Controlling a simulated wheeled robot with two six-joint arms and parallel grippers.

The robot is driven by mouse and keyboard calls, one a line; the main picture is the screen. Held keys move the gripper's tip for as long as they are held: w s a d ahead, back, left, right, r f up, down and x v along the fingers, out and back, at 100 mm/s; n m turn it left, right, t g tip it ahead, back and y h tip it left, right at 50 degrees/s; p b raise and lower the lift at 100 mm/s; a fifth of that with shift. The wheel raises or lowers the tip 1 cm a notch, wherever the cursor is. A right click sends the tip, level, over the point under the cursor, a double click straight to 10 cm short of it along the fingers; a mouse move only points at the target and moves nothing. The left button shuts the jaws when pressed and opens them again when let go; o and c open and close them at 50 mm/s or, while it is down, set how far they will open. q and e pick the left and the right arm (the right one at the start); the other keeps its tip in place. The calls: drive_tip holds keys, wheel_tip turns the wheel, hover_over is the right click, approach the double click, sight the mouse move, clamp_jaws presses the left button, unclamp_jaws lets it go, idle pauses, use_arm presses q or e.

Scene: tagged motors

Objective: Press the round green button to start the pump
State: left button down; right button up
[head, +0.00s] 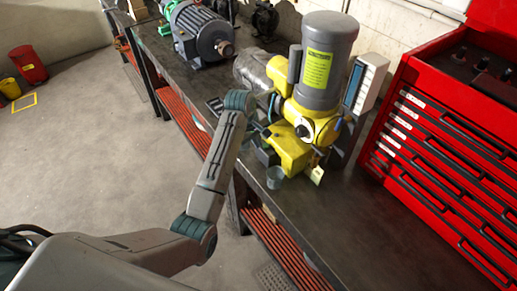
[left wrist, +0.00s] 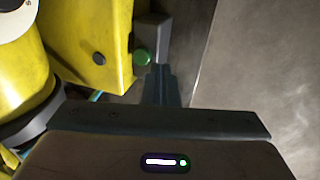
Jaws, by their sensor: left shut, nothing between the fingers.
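The round green button (left wrist: 142,57) shows in the left wrist view, on a small grey box (left wrist: 151,32) beside the yellow pump body (left wrist: 88,42). I cannot make the button out in the head view. The yellow pump (head: 290,148) with its grey motor on top (head: 320,62) stands on the dark bench in the head view. My left gripper (left wrist: 161,72) is shut and empty. Its fingertips appear just right of and below the button in the left wrist view; whether they touch it I cannot tell. My right gripper is not in view.
The dark workbench (head: 385,225) has clear room at the front right. A red tool chest (head: 440,150) stands right of the pump. A blue-grey motor (head: 200,38) sits farther back on the bench.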

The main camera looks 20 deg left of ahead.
use_arm(q)
drive_tip(key=shift+f+b, duration=0.35)
drive_tip(key=shift+f, duration=1.8)
drive_tip(key=shift+r+p, duration=0.5)
drive_tip(key=shift+r, duration=1.75)
drive_tip(key=shift+s+a, duration=0.1)
drive_tip(key=shift+s, duration=0.05)
drive_tip(key=shift+s+a, duration=0.2)
drive_tip(key=shift+s, duration=0.05)
drive_tip(key=shift+f, duration=0.15)
drive_tip(key=shift+f+b, duration=0.35)
drive_tip(key=shift+f, duration=1.8)
drive_tip(key=shift+r, duration=0.1)
